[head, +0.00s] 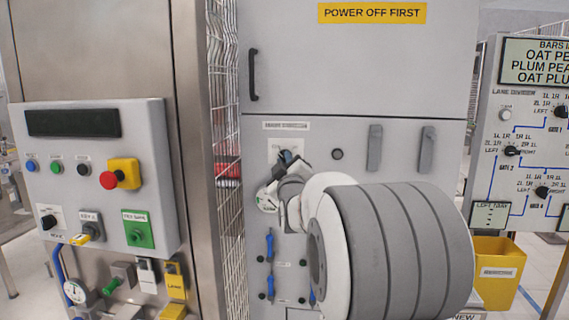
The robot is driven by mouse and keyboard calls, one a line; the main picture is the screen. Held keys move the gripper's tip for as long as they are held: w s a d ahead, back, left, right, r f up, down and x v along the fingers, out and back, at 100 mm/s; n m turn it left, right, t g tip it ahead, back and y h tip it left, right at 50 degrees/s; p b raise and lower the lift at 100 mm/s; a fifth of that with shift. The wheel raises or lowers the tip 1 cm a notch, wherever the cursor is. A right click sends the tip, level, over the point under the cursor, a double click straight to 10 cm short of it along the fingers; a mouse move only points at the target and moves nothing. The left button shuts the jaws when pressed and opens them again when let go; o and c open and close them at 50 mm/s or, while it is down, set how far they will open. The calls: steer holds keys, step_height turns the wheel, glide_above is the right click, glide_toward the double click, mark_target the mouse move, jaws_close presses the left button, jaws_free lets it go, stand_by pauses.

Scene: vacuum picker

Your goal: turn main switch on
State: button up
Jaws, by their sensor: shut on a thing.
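The main switch (284,147) sits on the grey cabinet front, below a small white label strip. Its plate is partly hidden behind my gripper. My gripper (287,158) is at the switch, its small dark fingertips shut on the switch handle. The handle is mostly hidden by the fingers, so its exact angle cannot be told. My arm's grey and white links reach in from the right and cover part of the cabinet front.
A yellow "POWER OFF FIRST" sign (371,13) is above. A black door handle (252,75) and two grey latches (374,148) are nearby. At left stands a control box (75,160) with a red emergency button (108,180). A wire mesh guard (222,90) runs beside the cabinet.

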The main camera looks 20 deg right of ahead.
steer(key=shift+f+m+b, duration=0.35)
steer(key=shift+m+b, duration=0.15)
steer(key=shift+b, duration=0.65)
jaws_close()
steer(key=m+g+h+b, duration=0.1)
steer(key=m+h+b, duration=0.1)
steer(key=m, duration=0.3)
steer(key=m+g+h+b, duration=0.1)
steer(key=m+h+b, duration=0.2)
steer(key=m, duration=0.3)
steer(key=m+g+h+b, duration=0.1)
steer(key=m+h+b, duration=0.2)
steer(key=m, duration=0.3)
steer(key=shift+w+a+r+g+b, duration=0.15)
steer(key=shift+w+a+g+b, duration=0.25)
steer(key=shift+b, duration=0.1)
steer(key=m+g, duration=0.1)
steer(key=m, duration=0.2)
steer(key=m+g+h+p, duration=0.1)
steer(key=m, duration=0.3)
steer(key=shift+a+r+g+h, duration=0.1)
steer(key=shift+g+h, duration=0.2)
steer(key=shift+g, duration=0.1)
steer(key=o, duration=0.8)
jaws_free()
steer(key=shift+w, duration=0.1)
steer(key=shift+m, duration=0.3)
steer(key=v, duration=0.8)
